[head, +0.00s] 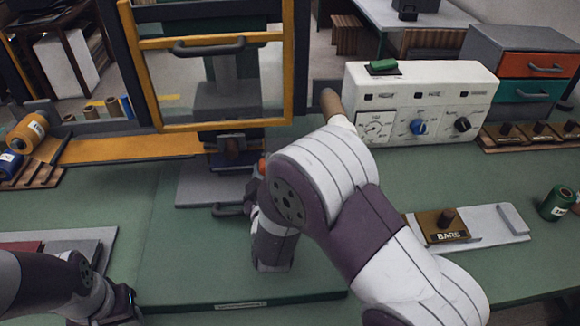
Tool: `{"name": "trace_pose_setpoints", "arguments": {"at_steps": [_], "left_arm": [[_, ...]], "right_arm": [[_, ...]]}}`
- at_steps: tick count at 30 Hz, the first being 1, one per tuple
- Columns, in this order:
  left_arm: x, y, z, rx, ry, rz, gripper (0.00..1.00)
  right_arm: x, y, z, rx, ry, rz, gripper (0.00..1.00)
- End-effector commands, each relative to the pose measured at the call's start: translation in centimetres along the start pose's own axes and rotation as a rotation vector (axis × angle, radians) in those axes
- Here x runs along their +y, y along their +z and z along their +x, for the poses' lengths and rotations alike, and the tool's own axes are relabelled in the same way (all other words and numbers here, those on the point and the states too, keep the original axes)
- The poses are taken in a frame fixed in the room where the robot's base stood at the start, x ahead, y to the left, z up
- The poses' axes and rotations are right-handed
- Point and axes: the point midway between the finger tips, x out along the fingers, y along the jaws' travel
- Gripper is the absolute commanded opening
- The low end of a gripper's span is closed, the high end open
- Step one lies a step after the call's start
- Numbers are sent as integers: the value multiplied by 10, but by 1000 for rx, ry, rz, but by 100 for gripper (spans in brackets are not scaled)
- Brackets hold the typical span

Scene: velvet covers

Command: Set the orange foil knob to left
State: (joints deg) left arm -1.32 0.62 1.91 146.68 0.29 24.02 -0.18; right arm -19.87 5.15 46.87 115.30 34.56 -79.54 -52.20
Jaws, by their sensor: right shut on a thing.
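A small orange piece that looks like the orange foil knob (262,167) shows at the press, just below the yellow frame. Most of it is hidden, and I cannot read which way it is turned. My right gripper (255,187) is at this knob and shut on it; my own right wrist and forearm cover most of the fingers. My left gripper (128,302) is low at the left edge, far from the knob, and its fingers are not clear.
A yellow frame (154,92) with a dark handle stands behind the knob. A white control box (440,87) with a dial, a blue knob and a black knob stands at right. A BARS block (440,226) sits on a pale tray. Green mat is bare at lower left centre.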

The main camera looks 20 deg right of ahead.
Motion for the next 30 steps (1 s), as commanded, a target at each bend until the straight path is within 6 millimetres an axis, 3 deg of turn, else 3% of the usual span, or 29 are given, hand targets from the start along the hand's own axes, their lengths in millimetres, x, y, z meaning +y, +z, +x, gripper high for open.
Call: {"name": "trace_pose_setpoints", "arguments": {"at_steps": [11,12,14,15,25,30], "left_arm": [[0,0,0,0,0,0,40],[0,0,0,0,0,0,40],[0,0,0,0,0,0,40],[0,0,0,0,0,0,40],[0,0,0,0,0,0,40],[0,0,0,0,0,0,40]], "right_arm": [[-7,-7,-1,-1,-1,1,0],[-7,-7,-1,-1,-1,1,32],[-7,-7,-1,-1,-1,1,52],[-7,-7,-1,-1,-1,1,55],[-7,-7,-5,0,-2,1,55],[-8,-8,-34,2,-5,1,55]]}}
